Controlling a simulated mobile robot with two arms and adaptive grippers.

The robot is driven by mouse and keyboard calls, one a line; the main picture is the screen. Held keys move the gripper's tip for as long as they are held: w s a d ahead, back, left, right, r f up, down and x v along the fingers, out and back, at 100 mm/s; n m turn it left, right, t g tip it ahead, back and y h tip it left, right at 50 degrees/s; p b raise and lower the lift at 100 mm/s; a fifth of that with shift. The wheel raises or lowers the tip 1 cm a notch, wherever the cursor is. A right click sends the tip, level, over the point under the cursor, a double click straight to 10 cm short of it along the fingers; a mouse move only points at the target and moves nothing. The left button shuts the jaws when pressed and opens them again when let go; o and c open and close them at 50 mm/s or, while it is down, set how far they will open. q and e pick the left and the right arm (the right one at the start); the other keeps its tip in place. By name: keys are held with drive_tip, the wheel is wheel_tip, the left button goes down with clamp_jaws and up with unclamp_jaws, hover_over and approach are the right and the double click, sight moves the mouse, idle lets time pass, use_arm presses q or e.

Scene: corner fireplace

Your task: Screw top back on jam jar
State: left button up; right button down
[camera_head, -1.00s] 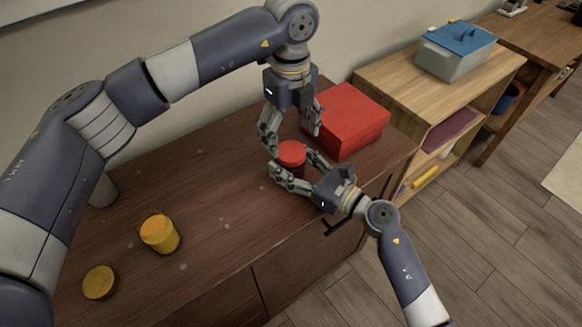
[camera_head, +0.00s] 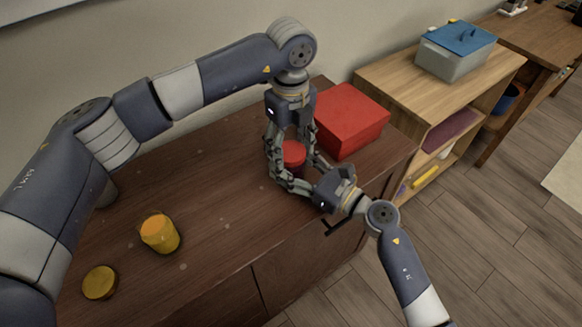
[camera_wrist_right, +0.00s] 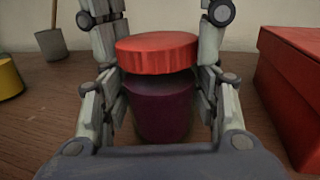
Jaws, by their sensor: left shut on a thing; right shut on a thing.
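The jam jar (camera_wrist_right: 157,108) is dark purple and stands upright near the front edge of the brown cabinet top (camera_head: 215,215). Its red top (camera_wrist_right: 157,50) rests over the mouth, with a dark band below its rim; I cannot tell if it is seated. The top also shows in the head view (camera_head: 293,152). My right gripper (camera_head: 296,178) comes from the front and is shut on the jar's sides. My left gripper (camera_head: 292,148) points down from above and is shut on the top, one finger on each side.
A red box (camera_head: 350,122) stands close behind and right of the jar. A yellow jar (camera_head: 160,233) and a flat yellow disc (camera_head: 100,283) sit at the left. A grey cup (camera_wrist_right: 51,44) stands farther back. A wooden shelf (camera_head: 400,82) adjoins on the right.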

use_arm(q)
drive_tip(key=m, duration=0.5)
drive_tip(key=shift+m, duration=0.3)
drive_tip(key=m, duration=0.3)
drive_tip(key=shift+m, duration=0.4)
drive_tip(key=m, duration=0.3)
drive_tip(key=shift+m, duration=0.4)
drive_tip(key=m, duration=1.4)
drive_tip(key=shift+f+m, duration=0.1)
drive_tip(key=shift+m, duration=0.2)
drive_tip(key=m, duration=0.3)
drive_tip(key=shift+m, duration=0.4)
drive_tip(key=m, duration=0.4)
drive_tip(key=o, duration=1.3)
drive_tip(key=shift+c, duration=0.2)
